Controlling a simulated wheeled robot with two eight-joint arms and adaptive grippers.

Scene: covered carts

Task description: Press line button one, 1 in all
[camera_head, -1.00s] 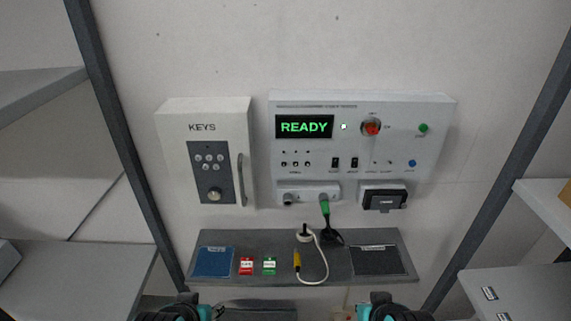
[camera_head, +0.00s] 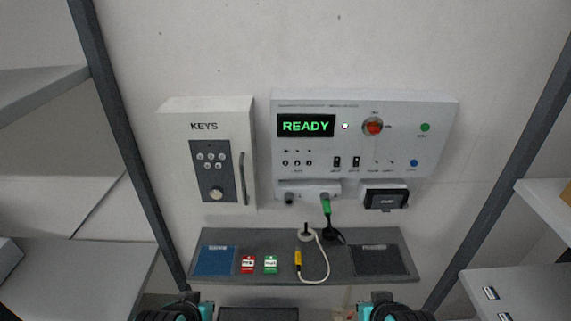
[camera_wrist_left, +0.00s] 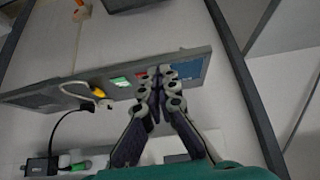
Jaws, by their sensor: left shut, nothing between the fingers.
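The grey control panel (camera_head: 433,142) is on the back wall with a green READY display (camera_head: 306,126). Below the display is a row of three small line buttons (camera_head: 297,163), with three tiny marks above them; their labels are too small to read. In the left wrist view my left gripper (camera_wrist_left: 157,82) is shut and empty, its fingers in front of the shelf near the red and green tags; the line buttons do not show there. In the head view only parts of my two arms show at the bottom edge. My right gripper cannot be made out.
A white KEYS box (camera_head: 178,155) with keypad and handle is left of the panel. The panel also has a red knob (camera_head: 373,126), a green button (camera_head: 425,127), a blue button (camera_head: 413,163) and a plugged green connector (camera_head: 326,207). A grey shelf (camera_head: 340,270) juts out below, holding tags and a cable.

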